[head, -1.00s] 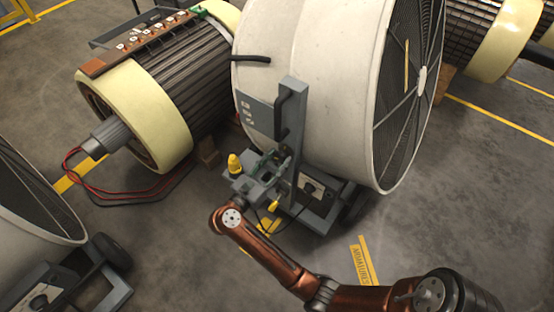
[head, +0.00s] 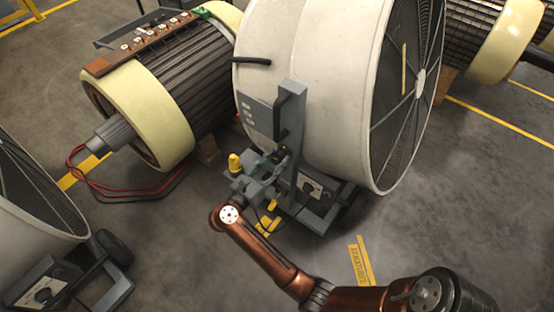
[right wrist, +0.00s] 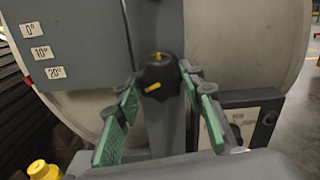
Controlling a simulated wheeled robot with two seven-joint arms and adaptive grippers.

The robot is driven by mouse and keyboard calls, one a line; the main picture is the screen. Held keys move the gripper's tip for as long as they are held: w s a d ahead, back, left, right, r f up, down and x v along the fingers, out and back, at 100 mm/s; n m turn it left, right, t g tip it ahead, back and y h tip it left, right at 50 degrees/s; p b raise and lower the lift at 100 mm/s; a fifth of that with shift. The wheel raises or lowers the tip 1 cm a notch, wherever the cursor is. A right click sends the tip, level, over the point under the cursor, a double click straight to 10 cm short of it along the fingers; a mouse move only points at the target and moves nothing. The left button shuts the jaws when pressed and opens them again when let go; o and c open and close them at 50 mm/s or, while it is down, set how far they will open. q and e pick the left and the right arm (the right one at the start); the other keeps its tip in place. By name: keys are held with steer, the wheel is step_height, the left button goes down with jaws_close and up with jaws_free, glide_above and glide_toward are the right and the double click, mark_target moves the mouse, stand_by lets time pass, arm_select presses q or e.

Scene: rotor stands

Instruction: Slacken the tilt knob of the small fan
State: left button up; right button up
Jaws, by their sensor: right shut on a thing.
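The fan (head: 300,70) in the middle is a large pale drum with a dark grille on its right side, on a grey wheeled stand (head: 293,130). Its tilt knob (right wrist: 158,76) is black with yellow marks, on the grey upright in the right wrist view. My right gripper (head: 279,157) is at that upright. In the right wrist view its green-padded fingers (right wrist: 161,76) stand on either side of the knob, shut on it. In the head view the fingers and upright hide the knob. My left gripper is not in view.
A plate with 0°, 10° and 20° labels (right wrist: 65,40) is beside the upright. A control box with a dial (right wrist: 245,118) sits low on the right. Another fan (head: 35,195) stands at the left. A motor rotor (head: 150,115) lies behind, with red cables.

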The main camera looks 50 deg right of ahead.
steer(key=o, duration=1.2)
steer(key=shift+c, duration=0.2)
steer(key=shift+a, duration=0.1)
steer(key=a, duration=1.1)
steer(key=shift+s+a, duration=0.4)
steer(key=shift+s, duration=0.05)
